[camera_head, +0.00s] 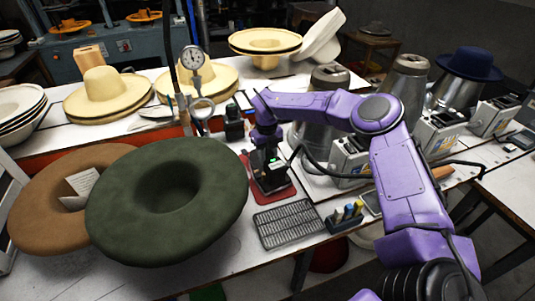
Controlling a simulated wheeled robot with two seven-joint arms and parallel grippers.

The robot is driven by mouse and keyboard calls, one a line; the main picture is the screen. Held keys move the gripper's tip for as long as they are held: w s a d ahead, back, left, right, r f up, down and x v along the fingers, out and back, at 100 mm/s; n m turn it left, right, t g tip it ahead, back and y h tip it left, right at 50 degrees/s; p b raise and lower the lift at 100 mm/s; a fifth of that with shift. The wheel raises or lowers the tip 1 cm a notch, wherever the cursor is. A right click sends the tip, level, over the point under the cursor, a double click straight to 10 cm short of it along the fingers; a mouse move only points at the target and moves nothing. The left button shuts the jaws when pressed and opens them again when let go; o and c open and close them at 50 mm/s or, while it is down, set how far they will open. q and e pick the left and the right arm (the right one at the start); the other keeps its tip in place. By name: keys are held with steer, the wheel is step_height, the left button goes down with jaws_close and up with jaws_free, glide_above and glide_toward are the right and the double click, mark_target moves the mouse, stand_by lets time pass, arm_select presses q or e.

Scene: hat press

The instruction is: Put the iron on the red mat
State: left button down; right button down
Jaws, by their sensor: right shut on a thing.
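My right gripper (270,172) points down over the red mat (284,195) near the middle of the table. It is shut on a dark thing, which I take to be the iron (272,183). The iron is small and mostly hidden by the gripper. It is over the mat, with red showing around it; I cannot tell whether it touches the mat. My left gripper is not in view.
A green hat (120,205) and a brown hat (45,225) lie left of the mat. A metal rack (288,223) and a small tool holder (345,215) are in front. Metal hat presses (320,115) stand behind. A dial gauge (193,58) rises at the back.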

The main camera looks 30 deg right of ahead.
steer(key=shift+r, duration=0.15)
steer(key=shift+f, duration=0.25)
stand_by(0.5)
steer(key=c, duration=0.7)
jaws_free()
steer(key=shift+s, duration=0.1)
steer(key=shift+s+f, duration=0.15)
steer(key=shift+r+b, duration=0.3)
steer(key=shift+b, duration=0.1)
steer(key=r, duration=0.3)
steer(key=r+b, duration=0.1)
steer(key=r, duration=0.5)
steer(key=shift+w+b, duration=0.35)
steer(key=shift+b, duration=0.05)
steer(key=shift+r, duration=0.65)
